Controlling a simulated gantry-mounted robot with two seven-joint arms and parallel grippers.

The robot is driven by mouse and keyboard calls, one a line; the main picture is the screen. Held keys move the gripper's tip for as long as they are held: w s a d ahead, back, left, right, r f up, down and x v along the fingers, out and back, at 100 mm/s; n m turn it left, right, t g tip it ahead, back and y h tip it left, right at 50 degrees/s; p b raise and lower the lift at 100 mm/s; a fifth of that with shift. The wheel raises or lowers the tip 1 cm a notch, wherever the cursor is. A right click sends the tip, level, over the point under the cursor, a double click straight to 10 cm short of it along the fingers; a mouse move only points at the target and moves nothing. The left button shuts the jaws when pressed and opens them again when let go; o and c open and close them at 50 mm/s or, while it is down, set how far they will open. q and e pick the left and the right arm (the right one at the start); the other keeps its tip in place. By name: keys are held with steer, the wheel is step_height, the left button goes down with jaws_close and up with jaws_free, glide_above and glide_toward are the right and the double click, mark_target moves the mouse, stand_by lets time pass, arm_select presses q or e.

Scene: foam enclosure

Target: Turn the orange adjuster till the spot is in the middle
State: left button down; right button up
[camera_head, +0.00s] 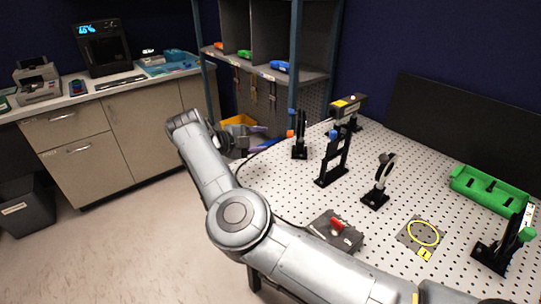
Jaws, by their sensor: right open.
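The orange adjuster (290,133) is a small knob on the left side of a black upright mount (300,148), which stands near the far left edge of the perforated table. A blue knob (291,111) sits above it on the same mount. My right gripper (230,143) is small and dark beyond the end of its grey arm, left of the orange adjuster and apart from it. It is open; its fingers are hard to make out. I cannot make out a light spot. My left gripper is not in view.
The perforated table (290,190) also carries a taller black mount (333,160), a round lens mount (379,180), a dark box with a red switch (338,228), a yellow ring on a plate (423,233), a green-knobbed mount (498,252) and a green tray (489,190). Shelves (270,72) stand behind.

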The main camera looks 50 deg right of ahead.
mark_target(290, 134)
arm_select(q)
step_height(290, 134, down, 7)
steer(key=b, duration=0.5)
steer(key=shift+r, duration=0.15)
arm_select(e)
steer(key=x, duration=1.1)
steer(key=shift+d+r+m, duration=0.3)
steer(key=shift+c, duration=0.5)
